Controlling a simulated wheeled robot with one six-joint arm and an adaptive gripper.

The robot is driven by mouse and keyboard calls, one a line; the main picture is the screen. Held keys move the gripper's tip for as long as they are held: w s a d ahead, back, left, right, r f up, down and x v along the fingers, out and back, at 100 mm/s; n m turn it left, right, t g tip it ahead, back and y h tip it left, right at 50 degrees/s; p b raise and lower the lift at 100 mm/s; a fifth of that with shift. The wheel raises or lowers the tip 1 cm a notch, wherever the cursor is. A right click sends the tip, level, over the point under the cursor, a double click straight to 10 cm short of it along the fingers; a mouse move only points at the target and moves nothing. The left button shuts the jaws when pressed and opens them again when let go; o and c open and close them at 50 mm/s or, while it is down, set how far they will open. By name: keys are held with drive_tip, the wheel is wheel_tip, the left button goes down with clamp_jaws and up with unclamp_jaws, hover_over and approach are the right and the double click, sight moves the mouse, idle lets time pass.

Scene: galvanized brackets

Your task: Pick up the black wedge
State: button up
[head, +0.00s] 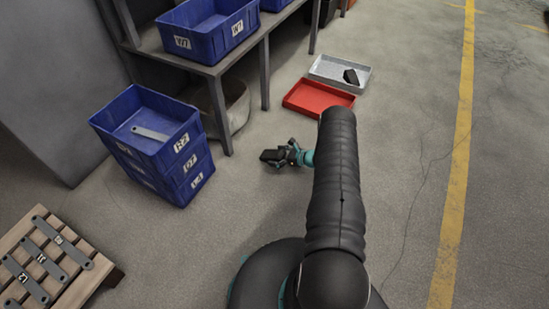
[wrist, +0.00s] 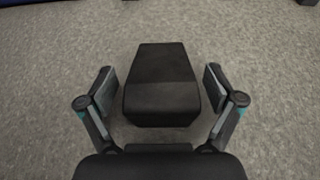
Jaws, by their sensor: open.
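A black wedge (wrist: 160,90) lies on the concrete floor and fills the space between my gripper's fingers in the wrist view. Its narrower end points away from my gripper and its broad end faces the palm. My gripper (wrist: 159,88) is open, with one finger on each side of the wedge and a small gap at each side. In the head view the wedge (head: 271,155) shows at the left of my gripper (head: 285,154), low over the floor.
A second black block (head: 351,76) sits in a grey tray (head: 325,68). An empty-looking red tray (head: 318,97) is in front of it. Stacked blue bins (head: 186,170) and a shelf (head: 207,70) stand at left, a pallet with brackets (head: 100,268) lower left. Floor at right is clear.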

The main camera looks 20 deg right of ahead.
drive_tip(key=shift+w, duration=0.1)
drive_tip(key=c, duration=1.7)
drive_tip(key=shift+o, duration=0.2)
drive_tip(key=shift+r, duration=0.1)
